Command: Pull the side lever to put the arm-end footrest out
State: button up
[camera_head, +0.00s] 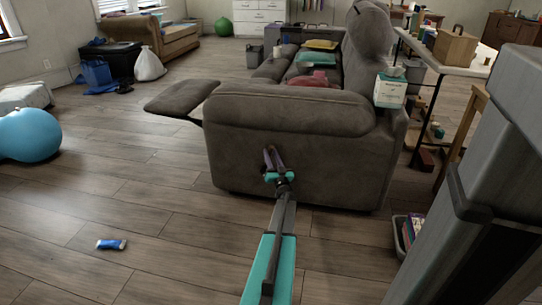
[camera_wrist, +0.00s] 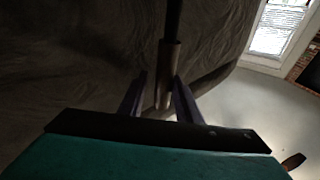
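The grey-brown sofa (camera_head: 300,110) stands with its arm end facing me. At its left the footrest (camera_head: 182,97) is out, a padded panel raised level off the floor. My gripper (camera_head: 272,153) is at the side panel of the sofa arm. In the wrist view, the side lever (camera_wrist: 168,65) is a dark rod with a paler end, between the two fingers of my gripper (camera_wrist: 160,85). The fingers look apart, with a gap beside the lever. In the head view the gripper mostly hides the lever.
A blue exercise ball (camera_head: 28,135) lies at the left. A small blue item (camera_head: 111,244) is on the floor at lower left. A white-topped table (camera_head: 440,55) stands at right, and a bin of books (camera_head: 408,232) is on the floor. The floor in front of the footrest is clear.

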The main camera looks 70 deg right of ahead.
jog(key=p+v, duration=0.3)
jog(key=v, duration=1)
jog(key=shift+a, duration=0.3)
